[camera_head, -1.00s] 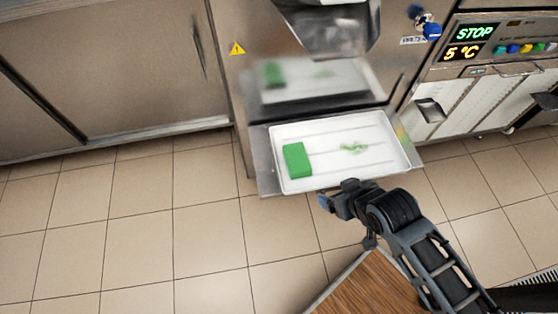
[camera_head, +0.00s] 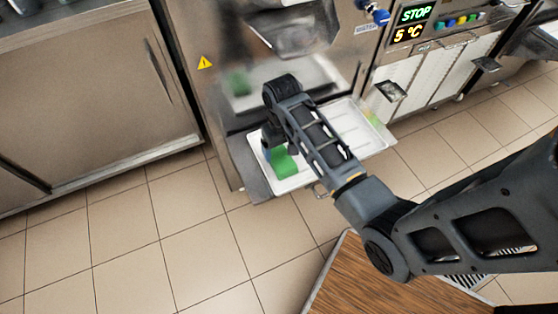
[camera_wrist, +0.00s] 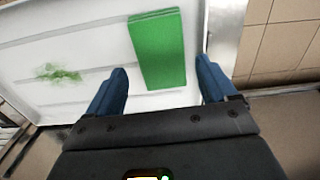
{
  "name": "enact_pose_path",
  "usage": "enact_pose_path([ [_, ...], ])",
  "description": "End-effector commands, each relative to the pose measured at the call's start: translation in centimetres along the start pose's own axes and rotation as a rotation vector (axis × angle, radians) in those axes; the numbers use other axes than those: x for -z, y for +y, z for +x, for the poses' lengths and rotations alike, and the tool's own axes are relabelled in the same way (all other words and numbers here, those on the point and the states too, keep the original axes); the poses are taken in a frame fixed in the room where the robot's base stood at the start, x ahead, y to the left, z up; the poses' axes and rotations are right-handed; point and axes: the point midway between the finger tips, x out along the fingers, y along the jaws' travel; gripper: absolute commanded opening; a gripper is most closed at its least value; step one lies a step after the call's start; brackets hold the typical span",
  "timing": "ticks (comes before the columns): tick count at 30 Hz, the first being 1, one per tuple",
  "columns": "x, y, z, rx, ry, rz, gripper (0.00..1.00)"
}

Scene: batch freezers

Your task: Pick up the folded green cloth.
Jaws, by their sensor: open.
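The folded green cloth (camera_head: 284,163) lies flat on the white tray (camera_head: 368,143), at the tray's left end in the head view, partly hidden by my arm. In the wrist view the cloth (camera_wrist: 158,50) is a green block with layered edges at its far end. My gripper (camera_wrist: 162,78) is open. Its two blue fingers stand one on each side of the cloth's near part, with gaps between. I cannot tell how high the fingertips are above the tray. In the head view my gripper (camera_head: 267,153) is mostly hidden by my arm.
A green smear (camera_wrist: 58,74) marks the tray. The tray sits on a metal shelf (camera_head: 246,168) below the machine's spout (camera_head: 290,32). A control panel (camera_head: 412,25) is at the right. A wooden top (camera_head: 372,280) is in front, with clear tiled floor at the left.

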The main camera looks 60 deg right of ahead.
Motion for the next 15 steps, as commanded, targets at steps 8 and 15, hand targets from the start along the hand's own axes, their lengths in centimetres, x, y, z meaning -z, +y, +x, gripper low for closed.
enact_pose_path([
  [8,0.1,-0.2,3.7,0.0,-0.001,-0.001,0.85],
  [15,0.1,-0.1,5.3,0.0,0.001,-0.001,0.85],
])
